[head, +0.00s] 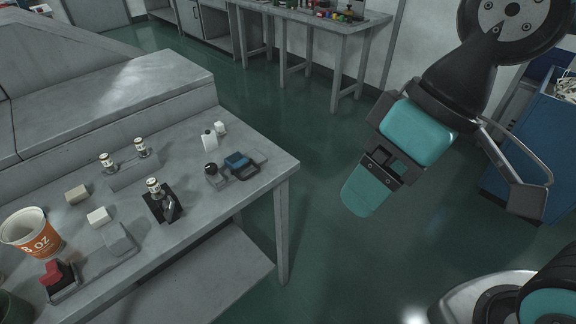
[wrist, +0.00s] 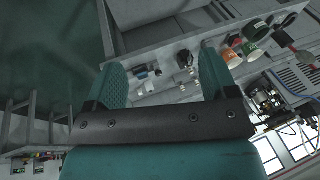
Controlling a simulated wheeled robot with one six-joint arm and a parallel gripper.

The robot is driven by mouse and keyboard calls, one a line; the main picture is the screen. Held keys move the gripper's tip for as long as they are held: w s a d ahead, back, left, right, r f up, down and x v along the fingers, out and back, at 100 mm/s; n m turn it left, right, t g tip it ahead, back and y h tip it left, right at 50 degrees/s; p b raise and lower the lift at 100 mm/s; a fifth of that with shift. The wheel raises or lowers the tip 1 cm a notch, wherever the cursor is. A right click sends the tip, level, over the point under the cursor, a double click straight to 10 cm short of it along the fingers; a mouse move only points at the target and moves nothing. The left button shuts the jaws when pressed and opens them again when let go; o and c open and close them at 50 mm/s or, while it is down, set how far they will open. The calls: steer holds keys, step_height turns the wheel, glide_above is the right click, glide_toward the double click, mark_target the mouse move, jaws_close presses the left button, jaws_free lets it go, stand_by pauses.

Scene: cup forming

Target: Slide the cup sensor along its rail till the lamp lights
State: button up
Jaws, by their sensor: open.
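My gripper (head: 370,190) hangs over the open floor to the right of the grey table, well apart from everything on it. In the wrist view my gripper (wrist: 164,78) shows its two teal fingers spread wide with nothing held between them. A white and orange paper cup marked 8 OZ (head: 32,232) stands at the table's left. A black fixture (head: 160,203) with a small labelled cylinder sits near the table's middle. A dark device with a blue top (head: 238,161) lies near the right edge. I cannot tell which part is the cup sensor, its rail or the lamp.
The grey table (head: 205,227) also bears a red-topped device (head: 57,275), a grey block (head: 119,238), small pale blocks and two labelled cylinders on a plate. A blue cabinet (head: 515,165) stands at the right. A back bench (head: 320,22) holds several small parts. The green floor between is clear.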

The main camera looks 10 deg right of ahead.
steer(key=w+a+f+t+y+b, duration=0.1)
steer(key=w+a+f+t+b, duration=0.2)
steer(key=f+b, duration=0.65)
steer(key=w+f+t+y+b, duration=0.1)
steer(key=w+f+t+b, duration=0.2)
steer(key=w+f+b, duration=0.6)
steer(key=t+y+b, duration=0.3)
steer(key=t+b, duration=0.6)
glide_toward(251, 174)
steer(key=p+x, duration=0.8)
steer(key=p, duration=0.1)
steer(key=shift+w+a+r, duration=0.1)
steer(key=shift+w, duration=0.1)
steer(key=shift+w+a+f+p, duration=0.35)
steer(key=shift+w+a+p, duration=0.05)
steer(key=shift+w+p, duration=0.3)
